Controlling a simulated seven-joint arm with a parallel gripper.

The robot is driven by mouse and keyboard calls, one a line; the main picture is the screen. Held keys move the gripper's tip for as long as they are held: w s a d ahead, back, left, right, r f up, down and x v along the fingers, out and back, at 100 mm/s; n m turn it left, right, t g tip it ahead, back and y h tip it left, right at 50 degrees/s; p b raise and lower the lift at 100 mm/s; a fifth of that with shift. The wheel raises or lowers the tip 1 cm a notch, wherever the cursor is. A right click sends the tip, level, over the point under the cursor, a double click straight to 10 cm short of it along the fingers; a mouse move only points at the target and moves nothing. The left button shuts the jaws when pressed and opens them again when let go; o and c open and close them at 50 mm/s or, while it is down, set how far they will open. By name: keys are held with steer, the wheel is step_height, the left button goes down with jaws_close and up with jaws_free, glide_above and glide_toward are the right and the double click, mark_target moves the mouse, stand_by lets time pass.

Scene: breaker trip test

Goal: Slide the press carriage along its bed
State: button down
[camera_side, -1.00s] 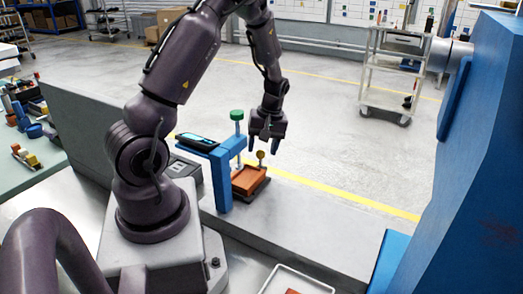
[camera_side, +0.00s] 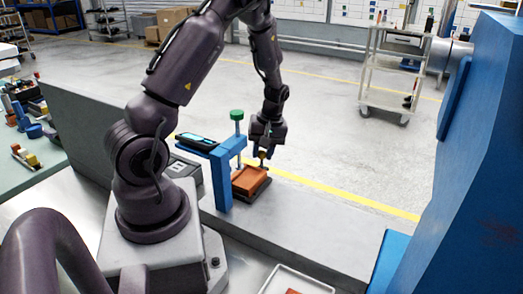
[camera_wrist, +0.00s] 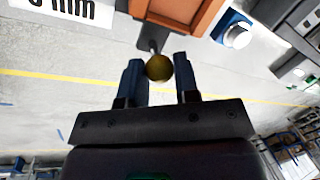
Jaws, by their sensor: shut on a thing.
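The press carriage is an orange tray-like block (camera_side: 250,180) on a dark bed (camera_side: 262,187), in front of the blue press frame (camera_side: 220,175). It also shows at the top of the wrist view (camera_wrist: 185,12). A yellow ball knob (camera_wrist: 159,68) stands on a short stem at the carriage's end. My gripper (camera_side: 264,153) points down over that end, and in the wrist view its two fingers (camera_wrist: 162,82) stand on either side of the knob, shut on it. In the side view the fingers mostly hide the knob.
A green knob (camera_side: 237,115) tops the press screw just left of my gripper. A dark device (camera_side: 197,142) lies behind the press frame. A white tray (camera_side: 297,283) lies at the front. The grey bench top right of the carriage (camera_side: 310,215) is clear.

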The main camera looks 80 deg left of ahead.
steer(key=w+d, duration=1.5)
steer(key=shift+w+d, duration=0.15)
steer(key=c, duration=0.9)
jaws_free()
steer(key=shift+o, duration=0.2)
step_height(320, 180, up, 13)
steer(key=w, duration=0.2)
steer(key=shift+w+d, duration=0.2)
steer(key=shift+d, duration=0.05)
steer(key=shift+f, duration=0.1)
